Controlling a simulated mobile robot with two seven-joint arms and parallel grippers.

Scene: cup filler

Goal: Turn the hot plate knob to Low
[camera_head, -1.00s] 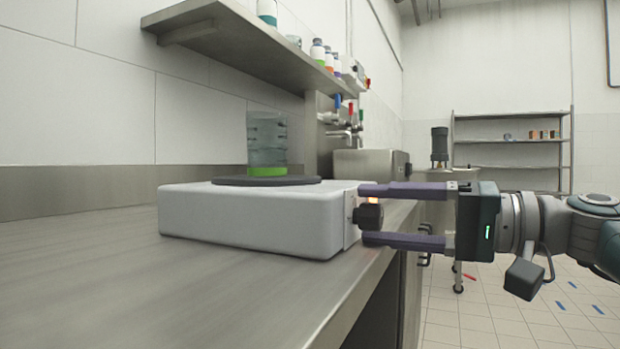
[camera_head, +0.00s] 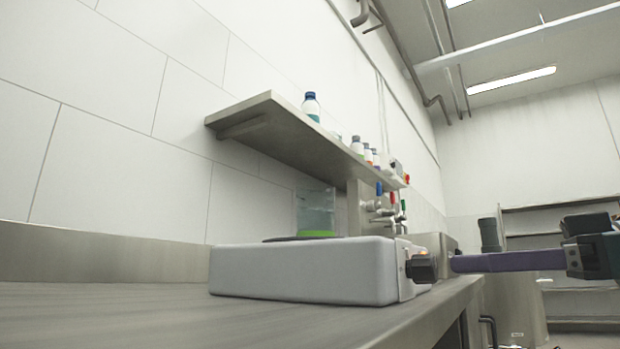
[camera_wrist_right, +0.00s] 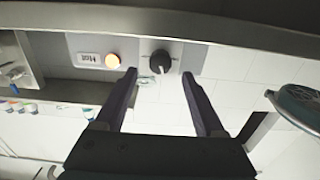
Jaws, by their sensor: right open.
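The hot plate (camera_head: 300,272) is a light grey box on the counter with a dark round top. Its black knob (camera_head: 422,268) sticks out from the right-hand face, beside a glowing orange light. In the right wrist view the knob (camera_wrist_right: 159,65) is between and just beyond the fingertips, next to the orange light (camera_wrist_right: 112,61) and a "Hot" label (camera_wrist_right: 88,59). The knob's exact setting is too small to tell. My right gripper (camera_head: 455,263) is open and empty, its purple fingers overlapping edge-on, tips a little short of the knob. My left gripper is not in view.
A beaker with a green base (camera_head: 316,212) stands on the hot plate. A wall shelf (camera_head: 290,130) with several bottles hangs above. Coloured taps (camera_head: 385,205) stand behind. The counter (camera_head: 120,310) left of the hot plate is clear.

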